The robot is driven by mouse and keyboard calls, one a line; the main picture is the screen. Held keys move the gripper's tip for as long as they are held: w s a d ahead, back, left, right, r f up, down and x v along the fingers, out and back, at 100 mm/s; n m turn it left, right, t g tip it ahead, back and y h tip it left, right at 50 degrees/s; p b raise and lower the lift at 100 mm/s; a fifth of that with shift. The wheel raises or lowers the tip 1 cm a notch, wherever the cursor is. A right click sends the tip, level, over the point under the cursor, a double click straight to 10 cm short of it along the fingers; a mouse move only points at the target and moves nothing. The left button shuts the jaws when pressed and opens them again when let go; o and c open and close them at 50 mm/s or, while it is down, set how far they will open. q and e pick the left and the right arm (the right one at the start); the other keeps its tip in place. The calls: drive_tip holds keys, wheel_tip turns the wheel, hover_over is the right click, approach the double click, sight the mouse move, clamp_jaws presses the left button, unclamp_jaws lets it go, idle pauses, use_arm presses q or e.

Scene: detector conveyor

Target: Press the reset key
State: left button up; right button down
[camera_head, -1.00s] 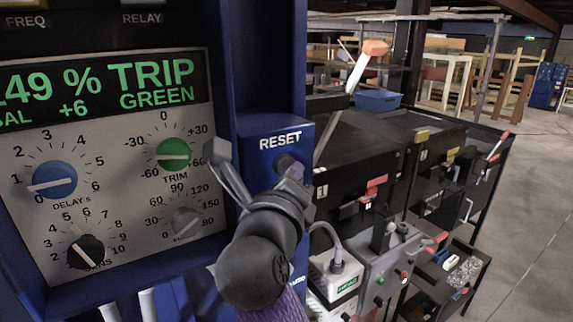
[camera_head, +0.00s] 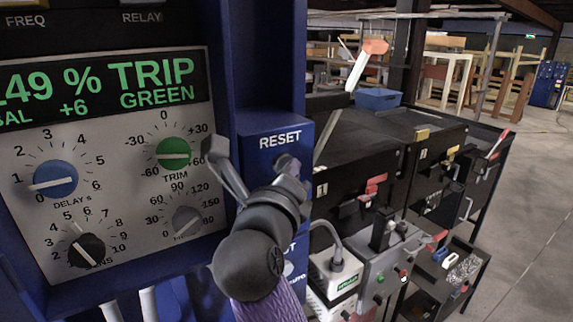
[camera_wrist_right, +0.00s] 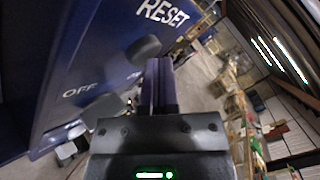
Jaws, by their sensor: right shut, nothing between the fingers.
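The blue panel carries a white RESET label, with the dark round reset key (camera_head: 284,161) just below it. The key also shows in the right wrist view (camera_wrist_right: 143,49), under the RESET lettering. My right gripper (camera_head: 293,178) is shut and empty, with its fingertips close to the key. In the right wrist view, the shut fingers (camera_wrist_right: 158,64) point up the picture and end beside the key. The fingers partly cover the key in the head view, and I cannot tell whether they touch it. My left gripper is not in view.
The blue cabinet's display (camera_head: 110,85) reads TRIP GREEN. Below it are a blue knob (camera_head: 55,180), a green knob (camera_head: 173,153) and other dials. An OFF-labelled control (camera_wrist_right: 100,108) sits below the key. Black boxes with red handles stand to the right; open floor lies beyond.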

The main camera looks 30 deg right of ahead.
drive_tip(key=shift+w, duration=0.1)
idle(0.5)
drive_tip(key=shift+s+p, duration=0.3)
drive_tip(key=shift+s, duration=0.55)
drive_tip(key=shift+s+d+p, duration=0.15)
drive_tip(key=shift+s+p, duration=0.1)
drive_tip(key=shift+s, duration=1)
drive_tip(key=shift+s+d+p, duration=0.1)
drive_tip(key=shift+s+p, duration=0.15)
drive_tip(key=shift+s, duration=1)
